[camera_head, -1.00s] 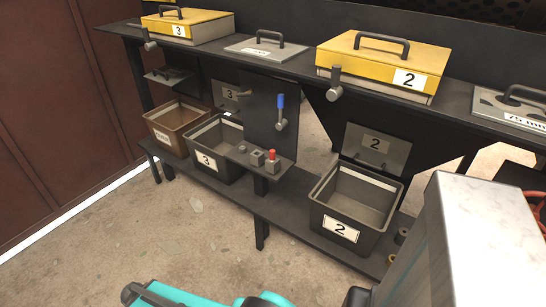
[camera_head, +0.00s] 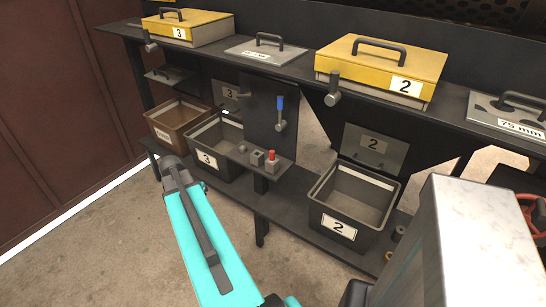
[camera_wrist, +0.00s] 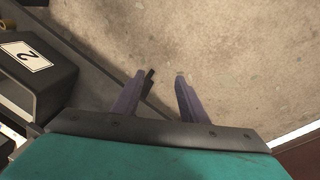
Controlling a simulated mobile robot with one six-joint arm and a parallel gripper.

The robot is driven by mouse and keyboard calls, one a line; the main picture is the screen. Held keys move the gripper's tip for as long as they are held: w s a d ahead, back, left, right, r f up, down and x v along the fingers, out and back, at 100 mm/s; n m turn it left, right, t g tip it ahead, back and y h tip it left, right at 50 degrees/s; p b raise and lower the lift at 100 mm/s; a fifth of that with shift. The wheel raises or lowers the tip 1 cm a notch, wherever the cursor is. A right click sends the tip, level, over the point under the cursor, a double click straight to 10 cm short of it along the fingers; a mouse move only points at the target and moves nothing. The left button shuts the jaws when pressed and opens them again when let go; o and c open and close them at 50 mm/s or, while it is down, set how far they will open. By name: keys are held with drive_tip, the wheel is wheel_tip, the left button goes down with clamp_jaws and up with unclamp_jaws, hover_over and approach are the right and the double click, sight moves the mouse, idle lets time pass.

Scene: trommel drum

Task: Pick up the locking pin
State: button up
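The pin is out of the wrist view. In the head view my teal arm rises on the left, and the fingers cannot be made out.
Bin 2 (camera_head: 314,219) stands on the low shelf and shows at left in the wrist view (camera_wrist: 62,72). Bin 3 (camera_head: 197,176) is left of the ledge. A blue-handled lever (camera_head: 280,114) is on the panel behind. Yellow hatches (camera_head: 335,62) line the top shelf. The floor is clear.

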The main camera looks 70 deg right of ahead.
drive_tip(key=s+d+r+m+h+p, duration=0.1)
drive_tip(key=s+d+r+m, duration=0.55)
drive_tip(key=d+r, duration=0.8)
drive_tip(key=m+h+p, duration=0.1)
drive_tip(key=m, duration=0.2)
approach(272, 152)
drive_tip(key=shift+w+a+r+n, duration=0.25)
drive_tip(key=shift+a+r, duration=0.2)
drive_tip(key=shift+r, duration=0.2)
drive_tip(key=shift+p+x, duration=0.9)
drive_tip(key=shift+x, duration=2.5)
drive_tip(key=shift+s+d, duration=0.1)
drive_tip(key=shift+s, duration=0.05)
drive_tip(key=shift+d+p+x, duration=0.2)
drive_tip(key=shift+p+x, duration=0.65)
drive_tip(key=shift+x, duration=1.65)
